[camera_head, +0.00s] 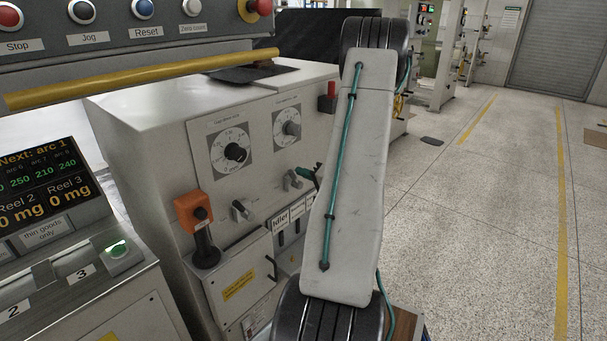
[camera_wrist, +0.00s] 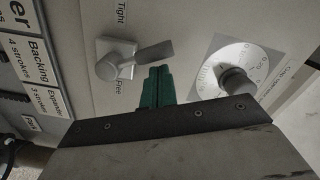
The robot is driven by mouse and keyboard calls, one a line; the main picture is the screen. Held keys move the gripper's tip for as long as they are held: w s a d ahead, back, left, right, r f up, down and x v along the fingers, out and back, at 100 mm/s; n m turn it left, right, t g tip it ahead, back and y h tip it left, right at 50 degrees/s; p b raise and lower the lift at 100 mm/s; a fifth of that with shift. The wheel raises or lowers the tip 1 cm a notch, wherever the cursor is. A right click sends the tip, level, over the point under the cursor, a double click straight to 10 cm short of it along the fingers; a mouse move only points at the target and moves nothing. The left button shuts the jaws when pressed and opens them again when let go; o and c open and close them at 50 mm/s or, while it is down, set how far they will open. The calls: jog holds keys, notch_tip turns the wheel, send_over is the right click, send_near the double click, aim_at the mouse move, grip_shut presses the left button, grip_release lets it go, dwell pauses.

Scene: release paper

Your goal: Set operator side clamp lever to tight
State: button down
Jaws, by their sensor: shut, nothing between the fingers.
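A grey clamp lever (camera_wrist: 128,58) sits on a square plate in the wrist view. The "Tight" label is above it and the "Free" label below it. Its handle points right, between the labels, with a slight upward slant. My gripper (camera_wrist: 158,72) has green fingers, shut and empty, just below the handle's end; I cannot tell if they touch. In the head view my gripper (camera_head: 308,173) is mostly hidden behind my arm, beside a lever (camera_head: 293,180). A second, similar lever (camera_head: 240,210) is further left on the cabinet front. I cannot read which one is operator side.
A round dial knob (camera_wrist: 236,82) stands out right of my fingers in the wrist view. The cabinet also bears two dials, an orange box with a black handle (camera_head: 203,240) and a red switch (camera_head: 327,97). A yellow bar (camera_head: 140,80) crosses upper left. Floor is open at right.

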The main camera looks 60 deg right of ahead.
jog(key=s+d+r, duration=0.1)
jog(key=s+r, duration=0.1)
jog(key=s, duration=0.9)
jog(key=shift+s+d, duration=0.2)
jog(key=shift+d, duration=0.05)
